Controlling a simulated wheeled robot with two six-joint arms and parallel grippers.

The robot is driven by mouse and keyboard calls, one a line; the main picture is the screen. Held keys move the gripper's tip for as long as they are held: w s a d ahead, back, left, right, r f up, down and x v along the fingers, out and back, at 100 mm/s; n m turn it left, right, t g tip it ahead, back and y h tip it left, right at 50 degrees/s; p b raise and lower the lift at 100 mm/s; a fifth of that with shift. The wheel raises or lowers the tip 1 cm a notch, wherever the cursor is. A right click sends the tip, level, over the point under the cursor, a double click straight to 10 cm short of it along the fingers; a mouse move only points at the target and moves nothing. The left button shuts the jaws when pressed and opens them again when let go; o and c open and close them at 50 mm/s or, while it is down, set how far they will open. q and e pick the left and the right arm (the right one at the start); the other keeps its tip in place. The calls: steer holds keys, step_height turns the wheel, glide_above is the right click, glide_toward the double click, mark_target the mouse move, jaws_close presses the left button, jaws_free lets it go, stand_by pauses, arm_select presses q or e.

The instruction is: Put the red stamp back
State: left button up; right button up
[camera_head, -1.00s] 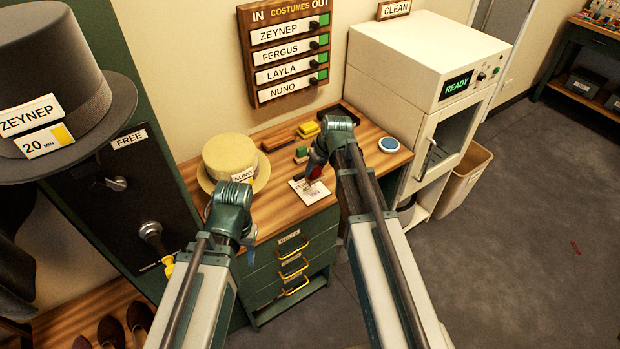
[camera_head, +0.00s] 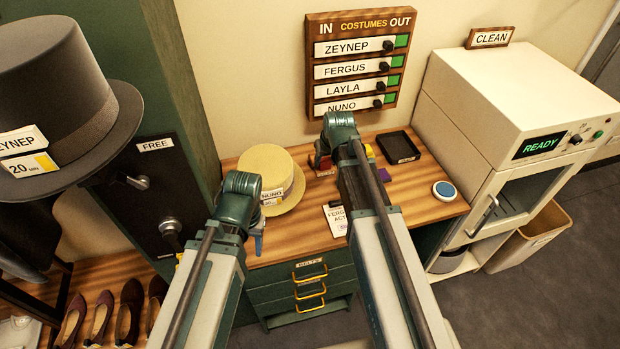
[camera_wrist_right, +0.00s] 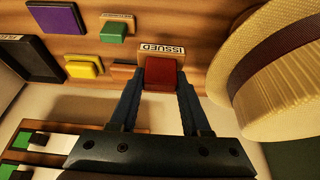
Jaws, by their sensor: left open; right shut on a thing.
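The red stamp (camera_wrist_right: 160,74) is between the fingers of my right gripper (camera_wrist_right: 158,85) in the right wrist view. Its pale front is lettered ISSUED. My right gripper is shut on it, at the back of the wooden counter (camera_head: 300,235), right of the straw hat. In the head view the right arm partly hides this spot, and red (camera_head: 325,161) shows beside the wrist. I cannot tell whether the stamp touches the counter. A white card (camera_head: 336,220) lies nearer the front. My left gripper (camera_head: 258,243) is open and empty at the counter's front left.
The straw hat (camera_head: 272,172) is close beside the right gripper. A green stamp (camera_wrist_right: 114,30), a yellow stamp (camera_wrist_right: 83,66), a purple block (camera_wrist_right: 58,18) and a black tray (camera_head: 398,147) are near. A round blue-topped item (camera_head: 444,191) sits right. The name board (camera_head: 359,65) hangs above.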

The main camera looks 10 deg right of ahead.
mark_target(322, 169)
steer(key=shift+w+a+r, duration=0.25)
steer(key=shift+w+a, duration=0.2)
steer(key=shift+w, duration=0.1)
step_height(322, 169, down, 6)
steer(key=b, duration=0.6)
steer(key=shift+f, duration=0.2)
steer(key=shift+f, duration=0.1)
step_height(322, 169, down, 4)
steer(key=b, duration=0.4)
steer(key=shift+r, duration=0.25)
steer(key=shift+f, duration=0.2)
steer(key=o, duration=1.1)
steer(key=shift+r, duration=0.1)
steer(key=shift+c, duration=0.2)
steer(key=shift+r, duration=0.1)
